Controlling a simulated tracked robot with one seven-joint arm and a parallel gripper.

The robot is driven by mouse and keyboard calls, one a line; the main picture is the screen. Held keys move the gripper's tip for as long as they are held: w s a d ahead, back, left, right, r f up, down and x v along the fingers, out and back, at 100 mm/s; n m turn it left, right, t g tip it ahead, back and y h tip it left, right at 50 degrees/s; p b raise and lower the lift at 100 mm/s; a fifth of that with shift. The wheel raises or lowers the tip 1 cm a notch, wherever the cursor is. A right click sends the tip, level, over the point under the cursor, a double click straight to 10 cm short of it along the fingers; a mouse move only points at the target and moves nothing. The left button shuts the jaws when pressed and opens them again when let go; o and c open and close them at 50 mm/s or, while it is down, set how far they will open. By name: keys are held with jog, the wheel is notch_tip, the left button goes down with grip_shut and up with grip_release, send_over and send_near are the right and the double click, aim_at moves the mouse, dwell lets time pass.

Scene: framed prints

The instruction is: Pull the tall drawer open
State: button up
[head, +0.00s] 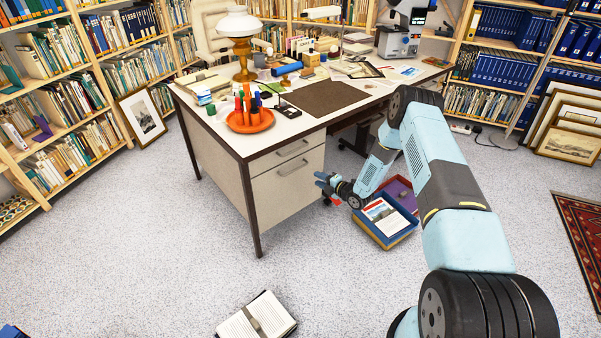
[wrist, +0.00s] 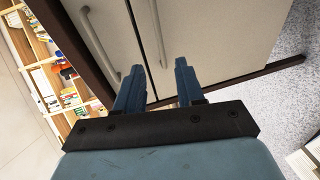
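The white desk cabinet has a shallow upper drawer (head: 290,148) and a tall lower drawer (head: 288,196), both looking shut. The tall drawer's bar handle (head: 292,168) is near its top edge. In the wrist view the tall drawer (wrist: 220,35) fills the upper middle, with its handle (wrist: 158,30) running down toward the gap between my fingertips; the upper drawer's handle (wrist: 98,42) lies left of it. My gripper (head: 321,181) is to the right of the drawer front, low and apart from the handle. Its two blue fingers (wrist: 158,82) are open with nothing between them.
An open book (head: 258,318) lies on the floor in front. The desk leg (head: 249,212) stands at the cabinet's front-left corner. The carpet before the drawers is clear.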

jog(key=x, duration=1.2)
jog(key=shift+w+a, duration=0.15)
grip_shut()
dwell(0.3)
